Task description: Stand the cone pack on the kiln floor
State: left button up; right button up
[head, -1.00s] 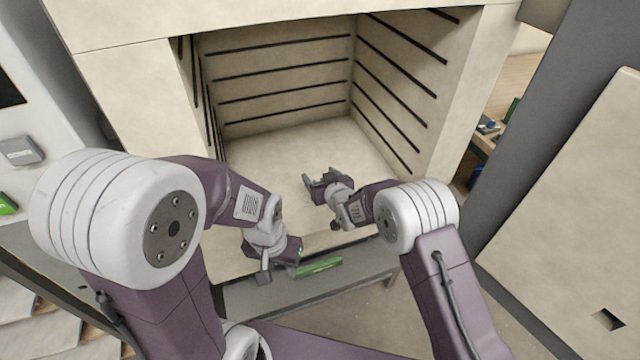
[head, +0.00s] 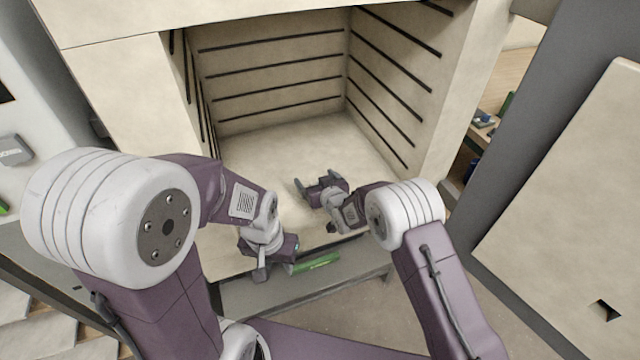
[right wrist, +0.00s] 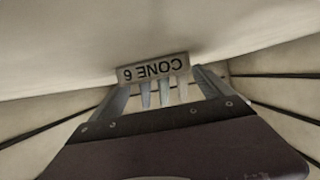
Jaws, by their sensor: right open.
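The cone pack (right wrist: 153,68) shows in the right wrist view as a small pale block marked CONE 6, the lettering upside down in the picture. Several thin cones reach from it toward my gripper. Its block lies against a pale kiln surface. My right gripper (head: 318,183) is open inside the kiln, low over the kiln floor (head: 260,165). Its fingers (right wrist: 162,80) are on either side of the cones; I cannot tell whether they touch. I cannot make out the pack in the head view. My left gripper (head: 268,262) hangs at the kiln's front edge; its jaws are unclear.
A green bar (head: 316,262) lies beside my left gripper at the kiln's front ledge (head: 300,284). Slotted kiln walls (head: 400,85) stand at the sides and back. The kiln door (head: 570,180) is open at right. The back of the floor is clear.

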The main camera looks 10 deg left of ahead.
jog(key=v, duration=1.2)
jog(key=shift+w+d, duration=0.1)
jog(key=shift+d, duration=0.2)
jog(key=s+d+f+m+g+h, duration=0.15)
jog(key=d+h, duration=0.25)
jog(key=d, duration=0.7)
jog(key=s+d+m+g+h, duration=0.3)
jog(key=s+d+m+g, duration=0.2)
jog(key=s+d, duration=1.1)
jog(key=s+g, duration=0.3)
jog(key=s, duration=0.1)
jog(key=shift+d+m+g, duration=0.1)
jog(key=shift+m+g, duration=0.15)
